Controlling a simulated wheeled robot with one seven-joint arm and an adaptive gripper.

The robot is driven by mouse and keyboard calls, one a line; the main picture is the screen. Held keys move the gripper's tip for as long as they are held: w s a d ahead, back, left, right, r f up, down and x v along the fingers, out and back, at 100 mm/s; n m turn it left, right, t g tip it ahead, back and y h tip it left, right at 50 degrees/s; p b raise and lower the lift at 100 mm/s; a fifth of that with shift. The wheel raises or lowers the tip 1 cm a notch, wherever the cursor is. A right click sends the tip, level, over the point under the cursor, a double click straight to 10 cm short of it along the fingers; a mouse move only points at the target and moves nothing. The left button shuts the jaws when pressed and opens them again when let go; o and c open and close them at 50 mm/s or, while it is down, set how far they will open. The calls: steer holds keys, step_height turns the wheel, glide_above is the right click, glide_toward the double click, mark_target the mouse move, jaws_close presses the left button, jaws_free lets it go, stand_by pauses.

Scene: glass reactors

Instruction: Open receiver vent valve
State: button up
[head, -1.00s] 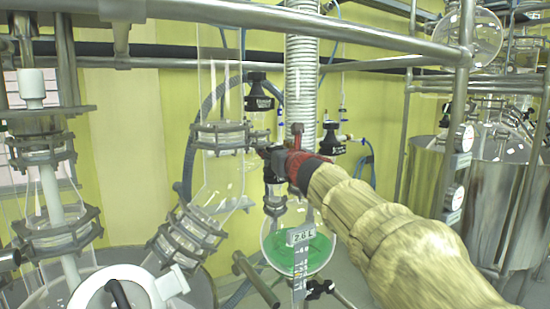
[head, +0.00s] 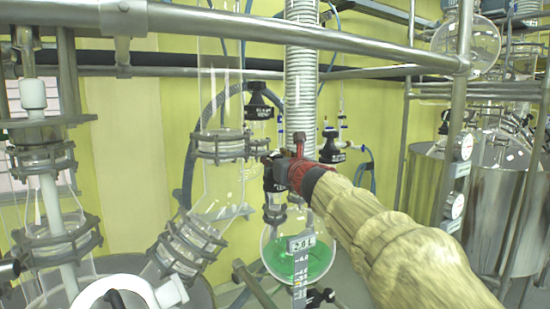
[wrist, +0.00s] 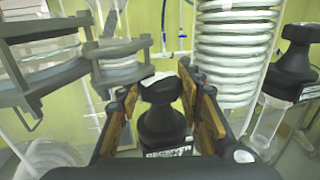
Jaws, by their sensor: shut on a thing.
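My gripper (wrist: 160,98) is shut on a black valve knob (wrist: 163,125), with a finger on either side of it. The knob stands upright in the wrist view, with pale lettering on its lower collar that I cannot fully read. In the head view my gripper (head: 272,172) is above the round receiver flask (head: 283,262), which holds green liquid. My gripper mostly hides the held knob there. Another black knob (head: 260,104) shows above my gripper. A further black knob (head: 331,150) is to its right and also shows at the right of the wrist view (wrist: 291,70).
A white coiled tube (head: 301,75) rises behind my gripper. Clamped glass flanges (head: 221,146) stand close on its left. A metal rail (head: 300,32) crosses above. A steel post (head: 458,130) and steel vessels (head: 495,195) stand at the right.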

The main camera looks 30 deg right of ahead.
steer(key=n+y+p, duration=0.2)
steer(key=y, duration=0.1)
steer(key=n+y+p, duration=0.2)
steer(key=y+p, duration=0.1)
steer(key=shift+d+r+y, duration=0.1)
steer(key=shift+d+y, duration=0.05)
steer(key=shift+y, duration=0.25)
steer(key=n+g+y+p, duration=0.2)
steer(key=n+y+p, duration=0.1)
steer(key=y+p, duration=0.1)
steer(key=shift+n+y+p, duration=0.3)
steer(key=shift+y+p, duration=0.05)
steer(key=shift+y, duration=0.05)
steer(key=o, duration=0.9)
steer(key=shift+a, duration=0.2)
steer(key=shift+o, duration=0.3)
